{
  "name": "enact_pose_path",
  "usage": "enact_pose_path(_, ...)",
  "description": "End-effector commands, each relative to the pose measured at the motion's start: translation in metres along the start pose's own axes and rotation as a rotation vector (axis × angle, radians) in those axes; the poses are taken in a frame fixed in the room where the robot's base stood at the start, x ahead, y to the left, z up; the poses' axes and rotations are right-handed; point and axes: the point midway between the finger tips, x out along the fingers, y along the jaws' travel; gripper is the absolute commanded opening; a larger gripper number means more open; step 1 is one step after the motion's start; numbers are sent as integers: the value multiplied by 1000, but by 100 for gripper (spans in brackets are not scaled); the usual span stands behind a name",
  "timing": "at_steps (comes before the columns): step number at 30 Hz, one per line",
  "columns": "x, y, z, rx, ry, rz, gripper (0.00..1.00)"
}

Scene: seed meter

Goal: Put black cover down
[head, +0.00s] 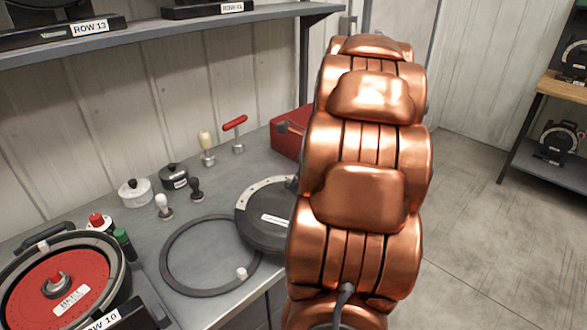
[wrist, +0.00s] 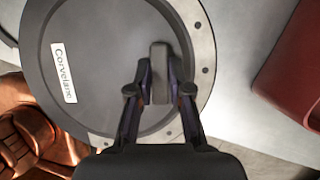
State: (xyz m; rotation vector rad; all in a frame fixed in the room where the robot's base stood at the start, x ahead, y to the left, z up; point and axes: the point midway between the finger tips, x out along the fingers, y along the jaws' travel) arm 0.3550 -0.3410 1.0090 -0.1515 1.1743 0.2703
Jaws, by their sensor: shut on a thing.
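The black cover (wrist: 100,55) is a round dark disc with a pale rim section and a white label reading "Corvelane" in the wrist view. It has a raised handle tab (wrist: 158,58) near its middle. My gripper (wrist: 160,92) is shut on that tab. In the head view the cover (head: 259,231) is at the worktable's front right, beside a dark ring, and my copper-coloured arm hides its right part. The gripper is hidden behind the arm there. I cannot tell whether the cover touches the tabletop.
The dark ring (head: 168,257) lies left of the cover with a small white knob at its edge. A red-disc meter (head: 40,292) stands front left. Pots (head: 135,192), stamp-like tools (head: 197,190) and a red box (head: 288,133) stand behind. A shelf (head: 170,35) hangs above.

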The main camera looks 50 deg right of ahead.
Motion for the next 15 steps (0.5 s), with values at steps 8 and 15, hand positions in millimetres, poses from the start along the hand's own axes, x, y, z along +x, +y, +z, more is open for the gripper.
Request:
enact_pose_path(8,7,-36,15,2,0,0,0)
enact_pose_path(15,15,-65,27,2,0,1,0)
